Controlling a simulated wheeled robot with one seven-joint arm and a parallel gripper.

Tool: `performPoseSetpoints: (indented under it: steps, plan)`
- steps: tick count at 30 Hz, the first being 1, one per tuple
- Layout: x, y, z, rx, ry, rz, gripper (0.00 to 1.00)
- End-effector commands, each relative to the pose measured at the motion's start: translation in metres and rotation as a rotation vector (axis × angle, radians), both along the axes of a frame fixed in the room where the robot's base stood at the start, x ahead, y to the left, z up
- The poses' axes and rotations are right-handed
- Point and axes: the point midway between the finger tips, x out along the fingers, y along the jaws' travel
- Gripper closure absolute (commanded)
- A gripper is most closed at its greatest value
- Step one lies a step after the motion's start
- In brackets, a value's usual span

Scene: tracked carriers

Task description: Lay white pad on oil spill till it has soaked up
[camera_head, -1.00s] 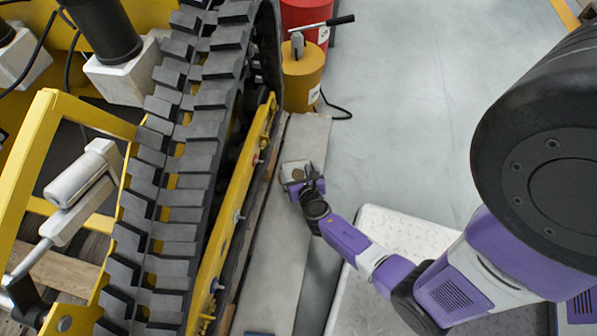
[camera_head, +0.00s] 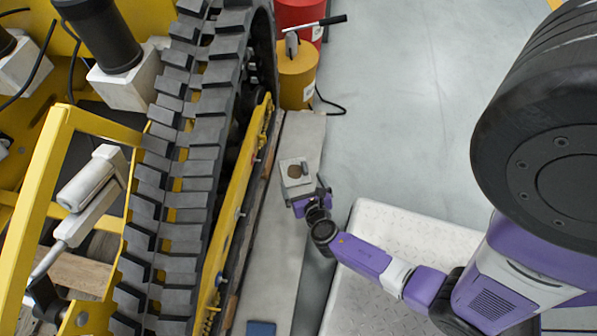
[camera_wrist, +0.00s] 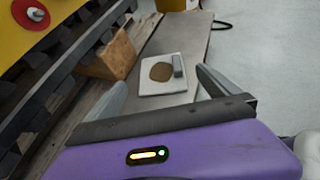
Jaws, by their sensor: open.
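The white pad (camera_head: 299,186) lies flat on the grey strip beside the track. It has a round brown patch (camera_head: 294,171) on its upper face and a grey upright grip (camera_head: 305,168) at its right side. In the wrist view the pad (camera_wrist: 150,88) lies ahead, with the brown patch (camera_wrist: 161,73) and the grip (camera_wrist: 178,66) clear of the fingers. My gripper (camera_head: 309,195) is open and empty, just on the near side of the pad. No oil shows around the pad; what lies under it is hidden.
The tracked carrier's rubber track (camera_head: 180,190) and yellow side beam (camera_head: 235,205) run close left of the grey strip (camera_head: 268,250). A yellow cylinder (camera_head: 296,80) with a lever stands beyond. A blue object (camera_head: 261,328) lies at the bottom edge. Open floor (camera_head: 420,110) lies right.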

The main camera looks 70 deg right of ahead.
Motion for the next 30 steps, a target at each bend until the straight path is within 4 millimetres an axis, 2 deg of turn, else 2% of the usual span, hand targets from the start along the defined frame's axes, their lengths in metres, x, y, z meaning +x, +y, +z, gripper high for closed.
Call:
performPoseSetpoints:
  steps: [7, 10, 13, 16, 20, 23, 24, 27, 30]
  plan:
    - [-0.012, 0.018, 0.010, 0.017, -0.012, -0.004, 0.00]
    - [-0.022, 0.035, 0.012, 0.119, -0.085, -0.030, 0.00]
    - [-0.038, 0.068, 0.019, 0.337, -0.237, -0.090, 0.00]
    - [-0.055, 0.110, 0.043, 0.641, -0.438, -0.185, 0.00]
    - [-0.070, 0.159, 0.097, 1.064, -0.690, -0.336, 0.00]
    - [-0.078, 0.189, 0.155, 1.396, -0.861, -0.469, 0.00]
    - [-0.080, 0.198, 0.181, 1.527, -0.923, -0.526, 0.00]
    - [-0.084, 0.213, 0.246, 1.829, -1.049, -0.668, 0.00]
    - [-0.085, 0.220, 0.300, 2.069, -1.135, -0.792, 0.00]
